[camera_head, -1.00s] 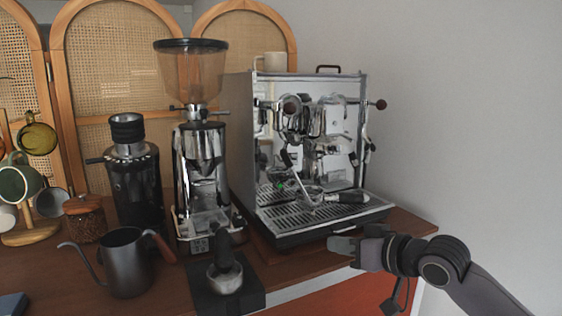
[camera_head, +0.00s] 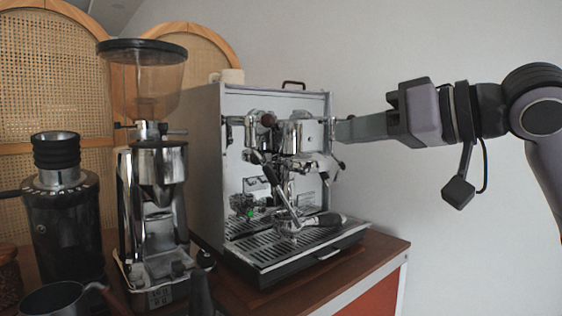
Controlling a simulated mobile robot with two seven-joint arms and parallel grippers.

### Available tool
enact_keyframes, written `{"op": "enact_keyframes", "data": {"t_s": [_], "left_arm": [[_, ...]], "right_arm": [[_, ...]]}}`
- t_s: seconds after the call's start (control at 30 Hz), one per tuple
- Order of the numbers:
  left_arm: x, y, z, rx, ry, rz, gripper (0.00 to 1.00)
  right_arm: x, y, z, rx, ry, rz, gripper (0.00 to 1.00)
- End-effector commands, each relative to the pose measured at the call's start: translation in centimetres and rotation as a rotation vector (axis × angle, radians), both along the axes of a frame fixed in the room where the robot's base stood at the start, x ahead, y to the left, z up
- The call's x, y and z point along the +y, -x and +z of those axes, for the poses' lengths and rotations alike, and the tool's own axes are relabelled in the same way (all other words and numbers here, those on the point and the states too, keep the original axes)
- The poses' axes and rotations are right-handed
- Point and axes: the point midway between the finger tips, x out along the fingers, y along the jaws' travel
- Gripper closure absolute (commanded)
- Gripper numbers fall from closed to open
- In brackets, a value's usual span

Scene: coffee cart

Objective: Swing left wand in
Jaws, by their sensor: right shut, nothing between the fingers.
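The espresso machine (camera_head: 205,150) is a silver box with a chrome front, standing on the wooden cart. Its left wand (camera_head: 281,194) is a thin metal tube with a dark grip. It hangs from the left of the front and slants down to the right over the drip tray (camera_head: 265,262). My right gripper (camera_head: 343,130) comes in from the right. Its fingers are shut and empty, level with the upper front at the machine's right side. In the picture its tips overlap the right knob area; I cannot tell whether they touch. My left gripper is out of view.
A portafilter with a black handle (camera_head: 328,219) is at the drip tray. A tall grinder (camera_head: 152,185) and a black grinder (camera_head: 66,225) stand to the left. A cup (camera_head: 230,76) sits on top of the machine.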

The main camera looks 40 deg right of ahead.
Motion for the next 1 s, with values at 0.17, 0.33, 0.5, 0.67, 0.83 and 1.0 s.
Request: {"op": "enact_keyframes", "data": {"t_s": [0.17, 0.33, 0.5, 0.67, 0.83, 1.0], "left_arm": [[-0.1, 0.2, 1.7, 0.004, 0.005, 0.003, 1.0], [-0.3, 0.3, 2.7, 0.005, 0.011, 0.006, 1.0], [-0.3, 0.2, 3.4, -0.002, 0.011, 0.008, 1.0], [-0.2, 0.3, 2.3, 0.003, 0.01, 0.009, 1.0], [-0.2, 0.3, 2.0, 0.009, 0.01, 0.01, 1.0], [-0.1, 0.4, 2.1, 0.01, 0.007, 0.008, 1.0]], "right_arm": [[0.9, -2.8, -0.2, 0.003, -0.001, 0.006, 1.0], [1.8, -5.7, -0.8, 0.002, -0.002, 0.007, 1.0], [2.6, -8.5, -1.5, 0.002, -0.001, 0.006, 1.0], [3.3, -9.6, -4.0, 0.003, 0.002, 0.004, 1.0], [3.7, -10.2, -4.8, 0.001, 0.002, 0.004, 1.0], [3.7, -10.4, -5.0, 0.001, 0.003, 0.004, 1.0]]}}
